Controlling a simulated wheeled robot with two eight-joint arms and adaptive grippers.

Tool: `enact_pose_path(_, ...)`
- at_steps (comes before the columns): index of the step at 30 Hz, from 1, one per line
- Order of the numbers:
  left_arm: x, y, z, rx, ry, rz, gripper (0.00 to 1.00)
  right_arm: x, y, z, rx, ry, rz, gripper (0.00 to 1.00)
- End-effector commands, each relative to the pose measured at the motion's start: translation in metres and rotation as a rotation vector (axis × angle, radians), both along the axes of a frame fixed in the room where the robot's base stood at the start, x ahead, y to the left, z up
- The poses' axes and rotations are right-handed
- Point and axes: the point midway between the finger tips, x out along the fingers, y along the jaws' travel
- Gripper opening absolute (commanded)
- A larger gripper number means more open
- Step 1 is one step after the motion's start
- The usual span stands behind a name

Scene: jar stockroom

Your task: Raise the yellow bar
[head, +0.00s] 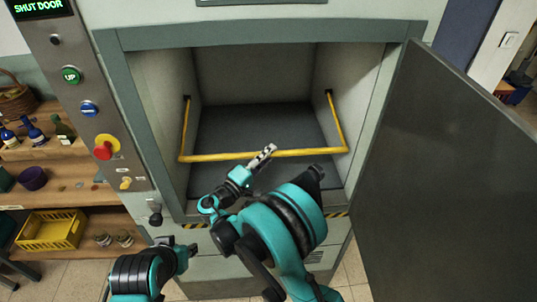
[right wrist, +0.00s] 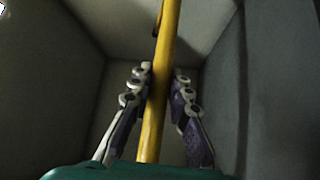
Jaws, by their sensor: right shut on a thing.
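The yellow bar (head: 300,153) is a U-shaped rail across the open front of the lift compartment. Its two side arms run back to dark mounts on the inner side walls.
The grey door (head: 445,175) stands open at the right. A control panel (head: 85,95) at the left has several buttons and a display reading "SHUT DOOR". Wooden shelves (head: 75,190) with bottles and a yellow crate (head: 50,232) stand further left. The compartment floor (head: 260,125) looks empty.

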Motion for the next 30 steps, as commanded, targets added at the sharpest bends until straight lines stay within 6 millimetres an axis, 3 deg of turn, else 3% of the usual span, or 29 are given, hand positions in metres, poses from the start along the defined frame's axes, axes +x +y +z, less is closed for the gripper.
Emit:
enact_pose_path(5, 0.0, 0.0, 0.021, 0.0, 0.0, 0.0, 0.31, -0.003, 0.0, 0.024, -0.001, 0.062, 0.0, 0.0)
enact_pose_path(12, 0.0, 0.0, 0.064, 0.0, 0.0, 0.0, 0.31, -0.007, 0.0, 0.072, 0.001, 0.224, 0.0, 0.0)
enact_pose_path(21, 0.0, 0.0, 0.115, 0.0, 0.0, 0.0, 0.31, -0.001, -0.001, 0.128, 0.001, 0.441, -0.002, 0.0)
enact_pose_path(30, 0.0, 0.0, 0.141, 0.0, 0.0, 0.0, 0.31, 0.009, -0.001, 0.157, 0.0, 0.574, -0.001, 0.0)
